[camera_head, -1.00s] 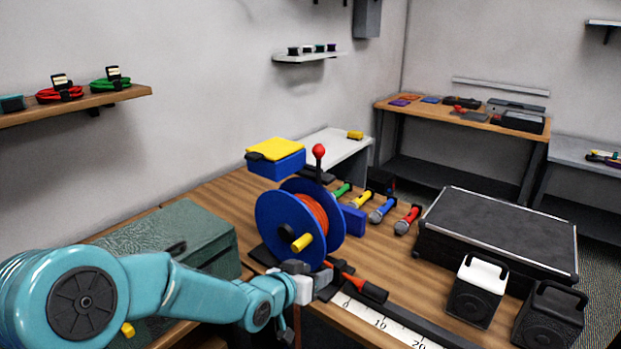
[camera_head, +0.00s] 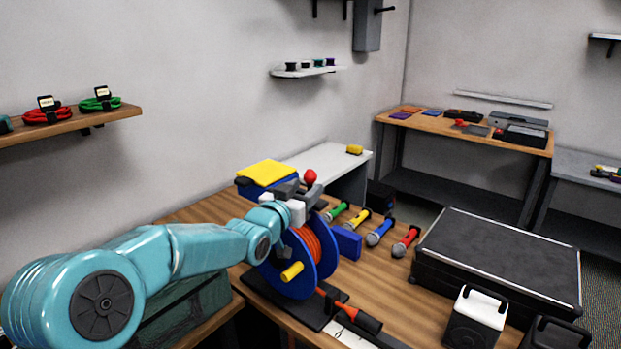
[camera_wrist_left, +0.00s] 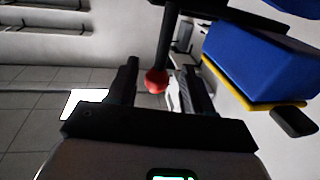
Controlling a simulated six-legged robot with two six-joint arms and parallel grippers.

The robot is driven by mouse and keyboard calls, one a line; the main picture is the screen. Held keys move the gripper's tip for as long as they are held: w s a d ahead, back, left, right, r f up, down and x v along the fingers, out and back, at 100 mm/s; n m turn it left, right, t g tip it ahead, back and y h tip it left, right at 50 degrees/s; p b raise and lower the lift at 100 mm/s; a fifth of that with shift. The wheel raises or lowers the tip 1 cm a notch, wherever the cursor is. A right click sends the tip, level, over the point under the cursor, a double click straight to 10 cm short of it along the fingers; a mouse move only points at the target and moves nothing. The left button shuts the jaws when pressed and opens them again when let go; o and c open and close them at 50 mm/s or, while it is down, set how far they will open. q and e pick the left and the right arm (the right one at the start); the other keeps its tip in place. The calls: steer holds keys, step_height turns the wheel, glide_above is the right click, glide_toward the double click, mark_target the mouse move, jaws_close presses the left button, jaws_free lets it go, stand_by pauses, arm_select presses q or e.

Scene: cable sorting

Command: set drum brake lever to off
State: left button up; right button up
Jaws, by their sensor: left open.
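The brake lever's red ball knob (camera_head: 310,177) stands above the blue cable drum (camera_head: 325,258), which holds orange cable. In the left wrist view the knob (camera_wrist_left: 157,81) and its dark rod (camera_wrist_left: 171,30) show between the finger lines. My left gripper (camera_head: 303,189) is open at the top of the drum, close to the knob; it also shows in the left wrist view (camera_wrist_left: 160,72). I see no contact between fingers and knob. The gripper hides most of the lever's rod in the head view. My right gripper is not in view.
A blue box with a yellow lid (camera_head: 266,173) stands just behind the gripper. Several coloured microphones (camera_head: 380,232) lie right of the drum. A black case (camera_head: 497,258) and a speaker (camera_head: 474,318) stand further right. A red-and-black plug (camera_head: 358,317) lies in front.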

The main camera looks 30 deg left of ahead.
mark_target(309, 186)
arm_select(q)
steer(key=w, duration=0.3)
steer(key=shift+w+a+p, duration=0.15)
steer(key=shift+p, duration=0.2)
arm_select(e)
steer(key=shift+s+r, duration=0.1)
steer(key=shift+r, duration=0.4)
